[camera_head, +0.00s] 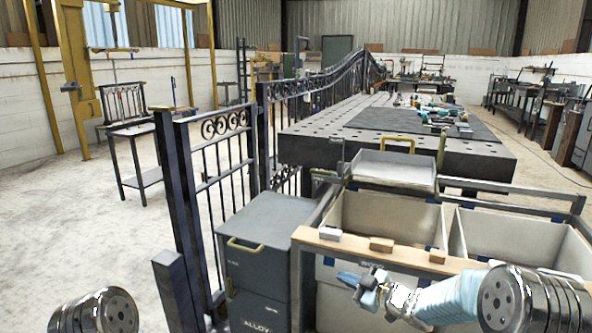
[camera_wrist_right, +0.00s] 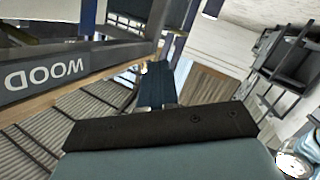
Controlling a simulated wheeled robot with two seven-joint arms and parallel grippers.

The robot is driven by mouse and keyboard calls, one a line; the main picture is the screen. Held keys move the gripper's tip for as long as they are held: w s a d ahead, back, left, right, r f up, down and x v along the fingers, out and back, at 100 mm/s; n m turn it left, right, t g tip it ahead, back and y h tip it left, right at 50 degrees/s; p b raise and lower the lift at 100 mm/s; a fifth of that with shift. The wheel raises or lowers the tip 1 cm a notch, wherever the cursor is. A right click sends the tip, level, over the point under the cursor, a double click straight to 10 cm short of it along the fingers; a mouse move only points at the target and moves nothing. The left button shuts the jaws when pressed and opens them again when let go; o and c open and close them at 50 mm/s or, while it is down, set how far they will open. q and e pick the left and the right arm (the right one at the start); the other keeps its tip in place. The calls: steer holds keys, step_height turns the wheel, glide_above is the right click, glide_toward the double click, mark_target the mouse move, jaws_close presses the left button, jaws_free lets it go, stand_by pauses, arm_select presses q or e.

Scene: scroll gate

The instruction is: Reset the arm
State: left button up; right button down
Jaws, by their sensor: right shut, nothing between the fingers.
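My right arm comes in from the lower right of the head view. Its right gripper (camera_head: 360,285) has blue-grey fingers and hangs just in front of the wooden rail of the bin stand. In the right wrist view the fingers (camera_wrist_right: 157,85) are together with nothing between them. My left gripper is not in view; only a silver joint of my left arm shows at the bottom left of the head view.
The wooden rail (camera_head: 400,257) carries small blocks, including one tan block (camera_head: 381,244). Pale bins (camera_head: 388,216) stand behind it. A dark ALLOY cabinet (camera_head: 262,240) and an iron gate (camera_head: 220,165) stand left. A WOOD-labelled panel (camera_wrist_right: 50,78) shows in the right wrist view. Open floor lies far left.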

steer(key=s+f+m+g+h, duration=0.25)
steer(key=s+f+m, duration=0.35)
steer(key=f, duration=0.5)
steer(key=s+f+m+g+h, duration=0.1)
steer(key=s+f+m+h, duration=0.35)
steer(key=s+f, duration=0.55)
steer(key=s+a+f+m+g, duration=0.1)
steer(key=s+f, duration=0.4)
steer(key=s, duration=0.5)
steer(key=s+a+f+m+g, duration=0.1)
steer(key=s+f+m+g, duration=0.3)
steer(key=s, duration=0.5)
steer(key=shift+s+a+f+g, duration=0.4)
steer(key=shift+g, duration=0.85)
steer(key=shift+m, duration=0.25)
